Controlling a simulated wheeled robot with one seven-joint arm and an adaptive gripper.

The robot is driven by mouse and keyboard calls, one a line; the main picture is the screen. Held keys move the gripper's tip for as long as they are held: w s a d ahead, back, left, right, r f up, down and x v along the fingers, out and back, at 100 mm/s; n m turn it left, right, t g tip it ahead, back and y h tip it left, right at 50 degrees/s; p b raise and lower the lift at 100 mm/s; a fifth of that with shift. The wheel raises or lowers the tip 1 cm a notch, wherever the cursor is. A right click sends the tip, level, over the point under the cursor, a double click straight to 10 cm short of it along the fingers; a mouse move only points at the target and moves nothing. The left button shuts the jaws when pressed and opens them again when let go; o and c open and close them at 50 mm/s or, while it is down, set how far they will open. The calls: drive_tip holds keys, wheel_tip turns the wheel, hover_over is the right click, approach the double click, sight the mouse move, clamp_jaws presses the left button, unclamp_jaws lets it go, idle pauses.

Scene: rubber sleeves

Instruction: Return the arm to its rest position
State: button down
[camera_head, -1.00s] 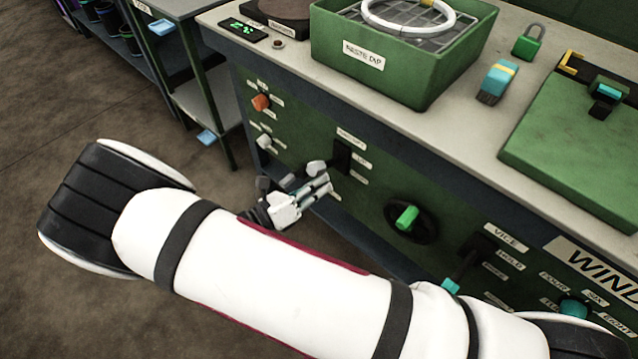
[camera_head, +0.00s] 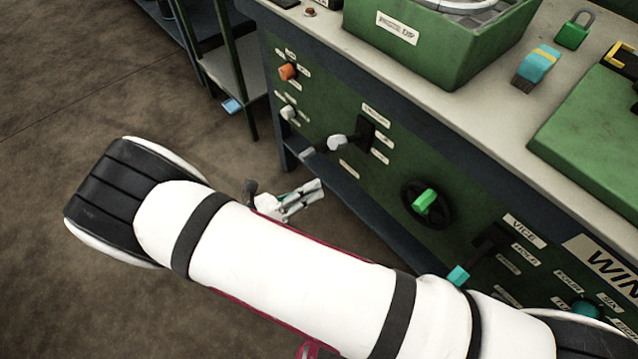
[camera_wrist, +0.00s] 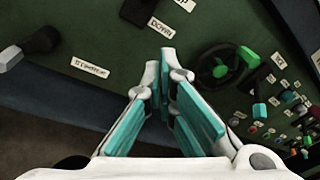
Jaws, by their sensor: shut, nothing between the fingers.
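My gripper (camera_head: 310,194) shows in the head view just beyond my white arm, in front of the green bench panel. In the wrist view my gripper (camera_wrist: 165,75) has its teal-padded fingers brought together at the tips, shut with nothing between them. It touches none of the panel's controls that I can see. Part of the wrist is hidden behind my arm in the head view.
The green panel (camera_head: 340,175) carries a white-knobbed lever (camera_head: 337,143), an orange knob (camera_head: 288,72) and a black wheel with a green handle (camera_head: 425,202). Open floor (camera_head: 60,110) lies left.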

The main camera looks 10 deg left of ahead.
idle(0.4)
drive_tip(key=d+r+m+g+y, duration=0.2)
drive_tip(key=d+r+m+g, duration=0.6)
drive_tip(key=r, duration=0.4)
drive_tip(key=d+r+m+g+y, duration=0.2)
drive_tip(key=d+r+m+g, duration=0.3)
drive_tip(key=d+r+m, duration=0.55)
drive_tip(key=s+d+r+m+g+y, duration=0.1)
drive_tip(key=s+d+r+m+y, duration=0.4)
drive_tip(key=s+d+r+m, duration=0.35)
drive_tip(key=s+d+r+m+t+y, duration=0.2)
drive_tip(key=s+m+t+y, duration=0.3)
drive_tip(key=s, duration=0.7)
wheel_tip(320, 180, up, 20)
drive_tip(key=m+t+p, duration=0.1)
drive_tip(key=p, duration=1.7)
drive_tip(key=shift+w+a+t+h+p, duration=0.2)
drive_tip(key=shift+a+t+h+p, duration=0.1)
drive_tip(key=shift+h+p, duration=0.1)
